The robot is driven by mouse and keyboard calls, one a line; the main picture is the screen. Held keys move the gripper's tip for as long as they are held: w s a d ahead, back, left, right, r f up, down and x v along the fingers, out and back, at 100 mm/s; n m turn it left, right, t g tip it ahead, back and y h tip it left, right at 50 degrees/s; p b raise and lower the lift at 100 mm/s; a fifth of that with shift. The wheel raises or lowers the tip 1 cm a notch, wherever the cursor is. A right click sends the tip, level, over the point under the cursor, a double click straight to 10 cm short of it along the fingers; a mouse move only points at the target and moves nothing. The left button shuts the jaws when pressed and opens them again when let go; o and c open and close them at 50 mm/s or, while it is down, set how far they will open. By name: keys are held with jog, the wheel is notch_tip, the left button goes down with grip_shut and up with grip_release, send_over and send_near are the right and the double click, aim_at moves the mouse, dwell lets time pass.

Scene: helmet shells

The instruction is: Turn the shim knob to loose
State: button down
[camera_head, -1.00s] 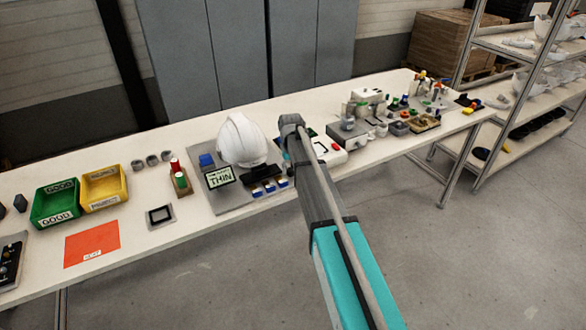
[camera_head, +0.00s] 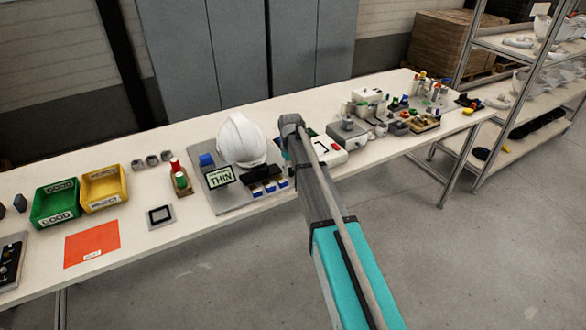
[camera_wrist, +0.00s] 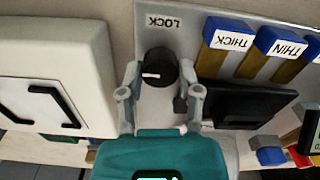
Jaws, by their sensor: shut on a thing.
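A round black knob (camera_wrist: 159,68) with a white pointer line shows in the wrist view, on a grey plate (camera_wrist: 146,42) beside a LOCK label (camera_wrist: 163,22). The pointer lies about level across the picture, away from the label. My gripper (camera_wrist: 160,76) has one finger on each side of the knob and is shut on it. In the head view my arm hides the knob and fingers. A white helmet shell (camera_head: 241,139) stands on the fixture plate (camera_head: 230,198), behind a small display reading THIN (camera_head: 220,177).
Blue-topped blocks marked THICK (camera_wrist: 230,40) and THIN (camera_wrist: 283,45) and a black block (camera_wrist: 240,103) sit close right of the knob. A white box (camera_wrist: 52,75) stands close on the left. Green (camera_head: 53,220) and yellow (camera_head: 118,204) bins stand farther left on the bench.

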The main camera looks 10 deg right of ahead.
jog(key=shift+w, duration=0.1)
jog(key=shift+c, duration=1.5)
grip_release()
